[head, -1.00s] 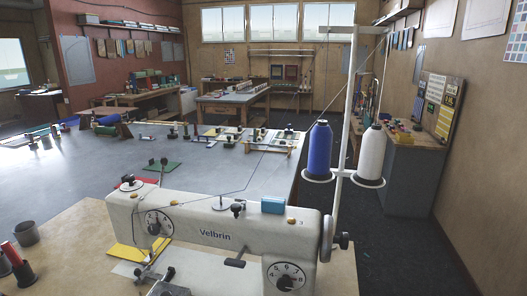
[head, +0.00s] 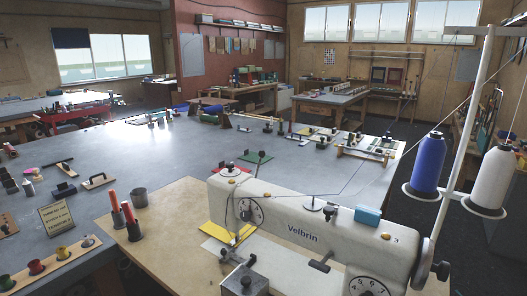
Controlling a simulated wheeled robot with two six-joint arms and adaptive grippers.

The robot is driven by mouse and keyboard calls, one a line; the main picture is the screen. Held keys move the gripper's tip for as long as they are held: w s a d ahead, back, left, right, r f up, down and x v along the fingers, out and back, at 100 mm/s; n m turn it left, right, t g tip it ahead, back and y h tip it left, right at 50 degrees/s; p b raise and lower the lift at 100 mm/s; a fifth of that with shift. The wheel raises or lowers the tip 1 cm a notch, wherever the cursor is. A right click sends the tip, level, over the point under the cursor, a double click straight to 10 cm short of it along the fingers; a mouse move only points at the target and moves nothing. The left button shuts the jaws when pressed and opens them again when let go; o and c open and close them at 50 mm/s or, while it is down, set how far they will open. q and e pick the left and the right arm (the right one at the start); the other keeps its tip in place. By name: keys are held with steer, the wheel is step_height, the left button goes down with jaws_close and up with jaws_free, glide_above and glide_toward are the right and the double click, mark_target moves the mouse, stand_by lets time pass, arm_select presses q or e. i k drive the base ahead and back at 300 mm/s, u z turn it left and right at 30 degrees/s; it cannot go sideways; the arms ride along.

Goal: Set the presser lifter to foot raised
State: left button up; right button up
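The white Velbrin sewing machine (head: 290,222) stands at the lower right on a wooden board. Its head end is at the left, with a round dial (head: 249,211) and small metal parts (head: 238,258) below it. A dark lever (head: 320,263) sticks out from the front of the arm. A second numbered dial (head: 368,287) is cut off by the bottom edge. I cannot tell which part is the presser lifter, nor its setting. Neither of my grippers is in view.
A blue thread cone (head: 428,165) and a white one (head: 495,178) stand on the thread stand at the right. Red spools (head: 114,200) and a grey cup (head: 139,196) stand left of the machine. The grey table (head: 130,155) has bare room behind them.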

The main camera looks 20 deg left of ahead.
mark_target(262, 154)
steer(key=u, duration=2.4)
steer(key=i, duration=1.85)
steer(key=z, duration=3.25)
